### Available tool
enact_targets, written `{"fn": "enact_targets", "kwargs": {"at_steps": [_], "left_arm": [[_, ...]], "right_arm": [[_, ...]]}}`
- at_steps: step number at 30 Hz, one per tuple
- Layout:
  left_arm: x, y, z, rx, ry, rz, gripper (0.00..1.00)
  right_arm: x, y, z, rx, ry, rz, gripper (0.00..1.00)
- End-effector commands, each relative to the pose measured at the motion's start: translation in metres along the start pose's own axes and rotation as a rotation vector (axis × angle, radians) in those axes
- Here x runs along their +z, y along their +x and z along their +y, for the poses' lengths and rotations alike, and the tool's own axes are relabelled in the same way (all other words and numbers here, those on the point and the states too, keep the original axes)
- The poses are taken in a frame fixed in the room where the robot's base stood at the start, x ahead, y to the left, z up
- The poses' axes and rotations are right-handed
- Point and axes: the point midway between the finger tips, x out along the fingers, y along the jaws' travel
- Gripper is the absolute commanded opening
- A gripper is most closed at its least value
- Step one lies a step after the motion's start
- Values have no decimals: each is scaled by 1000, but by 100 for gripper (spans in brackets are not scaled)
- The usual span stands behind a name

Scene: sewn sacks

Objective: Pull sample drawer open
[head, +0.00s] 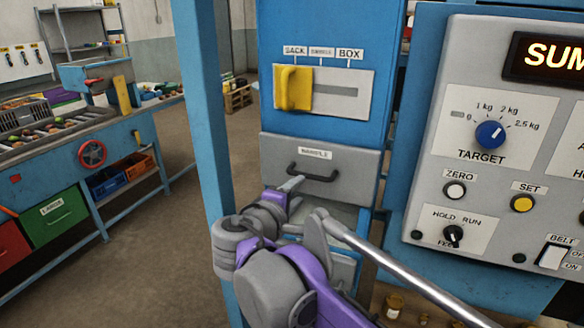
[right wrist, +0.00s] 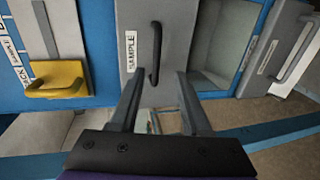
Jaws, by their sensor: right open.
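The sample drawer (head: 345,167) has a grey front labelled SAMPLE and a black bar handle (head: 313,175). Its front looks flush with the blue cabinet. In the right wrist view, the drawer front (right wrist: 137,18) is turned sideways and the handle (right wrist: 155,55) stands ahead of the finger gap. My right gripper (head: 291,184) is close to the left part of the handle in the head view. The right wrist view shows its two fingers (right wrist: 158,75) apart with nothing clamped. Whether the handle is between the fingertips in depth is hard to tell. My left gripper is not in view.
A yellow selector handle (head: 293,88) sits above the drawer, at the SACK end of its slot. An open grey recess (right wrist: 222,40) lies beside the drawer front in the right wrist view. A blue post (head: 205,100) stands left, and a control panel (head: 500,100) stands right.

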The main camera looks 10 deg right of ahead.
Motion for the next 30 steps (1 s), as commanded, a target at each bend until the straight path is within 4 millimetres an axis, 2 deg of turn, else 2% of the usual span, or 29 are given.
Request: {"fn": "enact_targets", "kwargs": {"at_steps": [5, 12, 18, 24, 30], "left_arm": [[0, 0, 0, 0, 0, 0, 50], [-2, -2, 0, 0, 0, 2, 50], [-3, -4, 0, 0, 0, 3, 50], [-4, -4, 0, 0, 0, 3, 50], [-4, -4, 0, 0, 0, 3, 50]], "right_arm": [[-2, 15, 4, 14, -7, 0, 47], [-2, 61, 5, 13, -6, -2, 47], [-2, 92, 5, 12, -6, 0, 47], [-2, 106, 5, 12, -6, 1, 47], [-2, 107, 5, 12, -6, 3, 47]]}}
